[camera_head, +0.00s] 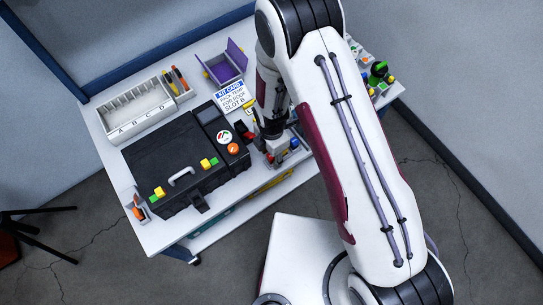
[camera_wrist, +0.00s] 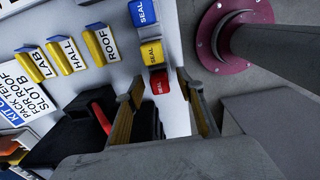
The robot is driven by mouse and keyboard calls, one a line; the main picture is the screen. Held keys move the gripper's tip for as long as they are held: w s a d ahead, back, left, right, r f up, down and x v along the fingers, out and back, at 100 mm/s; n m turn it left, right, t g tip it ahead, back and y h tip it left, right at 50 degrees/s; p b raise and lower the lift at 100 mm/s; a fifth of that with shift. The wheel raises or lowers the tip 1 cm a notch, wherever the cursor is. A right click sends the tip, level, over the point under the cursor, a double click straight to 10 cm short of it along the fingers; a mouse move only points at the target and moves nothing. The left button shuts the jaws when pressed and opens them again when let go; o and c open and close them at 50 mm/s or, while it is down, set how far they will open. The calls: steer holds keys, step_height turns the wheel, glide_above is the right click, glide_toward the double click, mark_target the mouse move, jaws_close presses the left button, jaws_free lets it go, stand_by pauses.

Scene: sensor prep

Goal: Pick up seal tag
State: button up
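Three seal tags stand in a row near the table's edge in the wrist view: a blue one (camera_wrist: 143,12), a yellow one (camera_wrist: 152,53) and a red one (camera_wrist: 160,84), each with white SEAL lettering. My gripper (camera_wrist: 161,79) is open, with its two fingers spread. The red tag shows in the gap between the fingertips, and I cannot tell whether they touch it. In the head view my gripper (camera_head: 270,138) is low over the table, right of the black case, and largely hides the tags there.
Yellow labels LAB (camera_wrist: 35,66), HALL (camera_wrist: 70,55) and ROOF (camera_wrist: 102,45) lie beside the seal row. A black case (camera_head: 172,155), a white slotted tray (camera_head: 130,128), a purple box (camera_head: 222,70) and a kit card (camera_head: 233,97) crowd the table (camera_head: 170,235).

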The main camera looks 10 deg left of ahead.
steer(key=c, duration=0.9)
steer(key=shift+o, duration=0.2)
steer(key=shift+r, duration=0.1)
steer(key=shift+r, duration=4.9)
